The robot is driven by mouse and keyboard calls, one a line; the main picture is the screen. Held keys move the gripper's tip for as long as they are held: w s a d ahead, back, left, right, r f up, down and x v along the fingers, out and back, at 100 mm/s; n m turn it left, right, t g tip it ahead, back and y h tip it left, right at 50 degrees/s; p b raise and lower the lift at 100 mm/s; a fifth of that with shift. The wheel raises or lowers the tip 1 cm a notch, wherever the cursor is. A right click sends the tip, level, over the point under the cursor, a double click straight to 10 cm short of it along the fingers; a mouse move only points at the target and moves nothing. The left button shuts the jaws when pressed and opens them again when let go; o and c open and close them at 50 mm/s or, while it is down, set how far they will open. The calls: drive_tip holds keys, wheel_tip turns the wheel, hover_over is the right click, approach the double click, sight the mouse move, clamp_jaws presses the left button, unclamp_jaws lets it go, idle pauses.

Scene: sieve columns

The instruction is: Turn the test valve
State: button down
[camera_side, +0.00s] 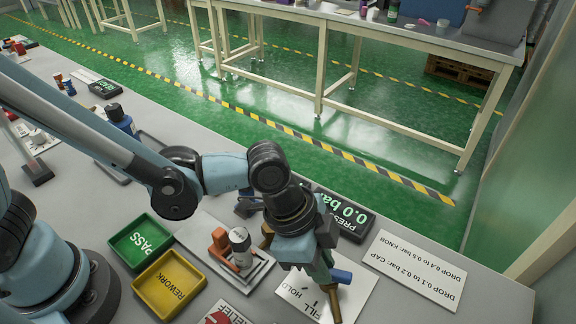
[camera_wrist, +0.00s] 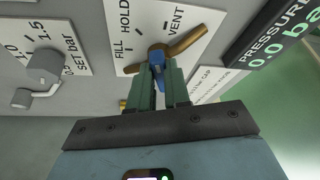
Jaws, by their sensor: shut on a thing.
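The test valve (camera_wrist: 157,50) shows in the wrist view, with a brass-brown body and arms on a white plate (camera_wrist: 133,32) marked FILL, HOLD and VENT. One brown arm reaches to the upper right, below the VENT label. A blue lever part (camera_wrist: 157,70) runs down from the hub between my green fingers. My gripper (camera_wrist: 163,88) is shut on this blue lever. In the side view my gripper (camera_side: 325,285) points down over the FILL/HOLD plate (camera_side: 297,298) and hides most of the valve. I cannot tell exactly which label the lever points to.
A pressure display (camera_side: 345,215) reads 0.0 bar. A sieve column or cylinder fixture (camera_side: 240,245) stands left of my gripper. A green PASS tray (camera_side: 140,240) and yellow REWORK tray (camera_side: 168,283) lie further left. The wrist view shows a grey SET bar knob (camera_wrist: 42,68).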

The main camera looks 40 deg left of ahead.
drive_tip(key=n, duration=0.2)
drive_tip(key=n+t, duration=0.1)
drive_tip(key=shift+s+d+n+y, duration=0.2)
drive_tip(key=shift+s+n+y, duration=0.1)
drive_tip(key=shift+s+n, duration=0.1)
drive_tip(key=n, duration=0.1)
drive_tip(key=n+t+y, duration=0.1)
drive_tip(key=n, duration=0.1)
drive_tip(key=shift+s+d, duration=0.15)
drive_tip(key=shift+d, duration=0.05)
drive_tip(key=n, duration=0.1)
drive_tip(key=n+y, duration=0.1)
drive_tip(key=n, duration=0.2)
drive_tip(key=shift+s+d+t, duration=0.1)
drive_tip(key=shift+d+t, duration=0.2)
drive_tip(key=shift+t, duration=0.1)
drive_tip(key=shift+d+n+y, duration=0.2)
drive_tip(key=shift+n+y, duration=0.6)
drive_tip(key=shift+n, duration=0.7)
drive_tip(key=c, duration=1.1)
unclamp_jaws()
drive_tip(key=shift+r, duration=0.1)
drive_tip(key=shift+v, duration=3.7)
